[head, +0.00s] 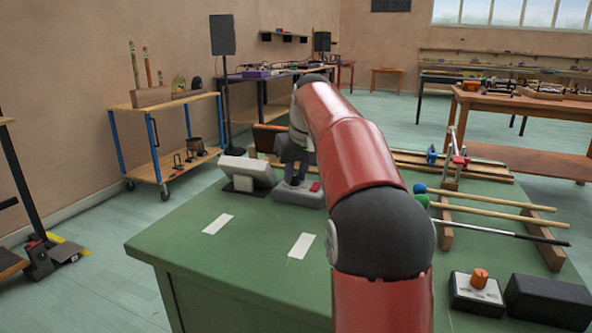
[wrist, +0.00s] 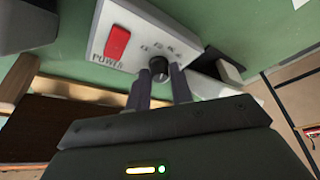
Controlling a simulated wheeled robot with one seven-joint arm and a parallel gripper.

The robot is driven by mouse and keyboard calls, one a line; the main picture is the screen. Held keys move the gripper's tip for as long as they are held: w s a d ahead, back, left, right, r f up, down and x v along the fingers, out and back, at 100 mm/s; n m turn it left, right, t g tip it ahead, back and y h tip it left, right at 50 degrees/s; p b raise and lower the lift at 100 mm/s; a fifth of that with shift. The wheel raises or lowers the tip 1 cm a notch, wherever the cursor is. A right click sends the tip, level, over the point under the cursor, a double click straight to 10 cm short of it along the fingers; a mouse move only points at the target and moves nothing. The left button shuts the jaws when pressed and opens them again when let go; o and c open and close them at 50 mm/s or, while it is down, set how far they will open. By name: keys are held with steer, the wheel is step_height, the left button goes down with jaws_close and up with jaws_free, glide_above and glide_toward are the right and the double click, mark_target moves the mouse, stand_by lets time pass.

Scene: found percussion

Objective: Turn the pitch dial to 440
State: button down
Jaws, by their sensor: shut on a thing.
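A light grey box (head: 298,194) with a red power switch sits on the green table, partly hidden by my arm in the head view. It also shows in the wrist view (wrist: 130,60), with the red switch (wrist: 117,42) at left. A small black pitch dial (wrist: 158,64) is on its face, with small blurred marks beside it that I cannot read. My gripper (wrist: 160,76) is shut on the dial, one finger on each side. Which mark the dial points to cannot be told. In the head view the dial is hidden.
A grey tilted unit (head: 245,174) stands left of the box. Wooden-handled mallets (head: 490,202) lie on racks at right. A box with an orange knob (head: 478,286) and a black box (head: 545,300) are at front right. The table's left front is clear except for white strips.

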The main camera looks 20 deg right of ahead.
steer(key=shift+a+r+m+h+p, duration=0.1)
steer(key=shift+m+h+p, duration=0.45)
steer(key=shift+m, duration=0.6)
steer(key=shift+a+m+h+p, duration=0.1)
steer(key=shift+m+h+p, duration=0.25)
steer(key=shift+m+p, duration=0.6)
steer(key=shift+m, duration=0.4)
steer(key=c, duration=1.2)
jaws_free()
steer(key=shift+c, duration=0.2)
steer(key=v, duration=0.7)
steer(key=shift+r+p, duration=0.4)
steer(key=shift+s, duration=0.1)
